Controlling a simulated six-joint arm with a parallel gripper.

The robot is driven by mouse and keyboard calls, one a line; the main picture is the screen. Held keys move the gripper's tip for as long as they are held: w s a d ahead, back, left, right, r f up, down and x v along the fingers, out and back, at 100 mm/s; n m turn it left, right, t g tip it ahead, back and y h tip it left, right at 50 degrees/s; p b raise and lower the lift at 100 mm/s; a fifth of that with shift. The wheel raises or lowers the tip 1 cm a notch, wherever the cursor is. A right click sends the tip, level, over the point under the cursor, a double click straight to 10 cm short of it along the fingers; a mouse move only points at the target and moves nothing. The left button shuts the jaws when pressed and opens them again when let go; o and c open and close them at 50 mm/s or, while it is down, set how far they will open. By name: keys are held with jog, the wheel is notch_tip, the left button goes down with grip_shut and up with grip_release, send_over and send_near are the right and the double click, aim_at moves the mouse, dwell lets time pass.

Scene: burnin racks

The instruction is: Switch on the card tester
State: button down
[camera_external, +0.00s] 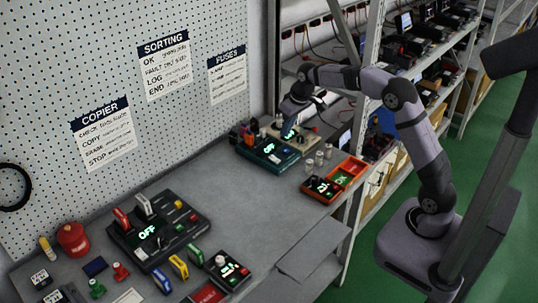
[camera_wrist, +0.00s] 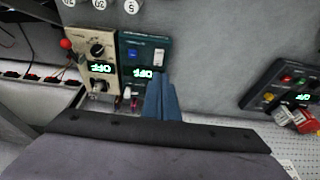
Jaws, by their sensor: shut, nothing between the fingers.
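No readable label names the card tester. A teal unit (camera_external: 262,158) at the back of the bench shows a lit OFF; it also shows in the wrist view (camera_wrist: 130,42). A beige unit (camera_wrist: 83,40) stands beside it, also reading OFF, with a black knob and a small lever at its near end. A larger black unit (camera_external: 178,244) with cards standing in it also reads OFF. My gripper (camera_wrist: 166,92) is shut and empty, with its blue fingers over the teal unit, hiding part of it. In the external view my gripper (camera_external: 291,108) is above these units; contact cannot be told.
A small orange-framed unit (camera_external: 322,188) with a lit display and an orange tray (camera_external: 350,168) stand at the bench's right edge, near several small jars (camera_external: 319,158). The bench middle (camera_external: 235,205) is clear. A pegboard wall and metal shelving bound the bench.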

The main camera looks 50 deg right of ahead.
aim_at(271, 156)
jog(key=shift+w+d+r, duration=0.1)
jog(key=shift+w+r, duration=0.1)
jog(key=shift+w, duration=0.35)
jog(key=shift+w+d+r, duration=0.1)
jog(key=shift+w+r, duration=0.1)
jog(key=shift+w, duration=0.3)
jog(key=shift+f, duration=0.1)
jog(key=p+x, duration=0.5)
jog(key=x, duration=0.8)
jog(key=shift+s+f, duration=0.1)
jog(key=shift+f, duration=0.3)
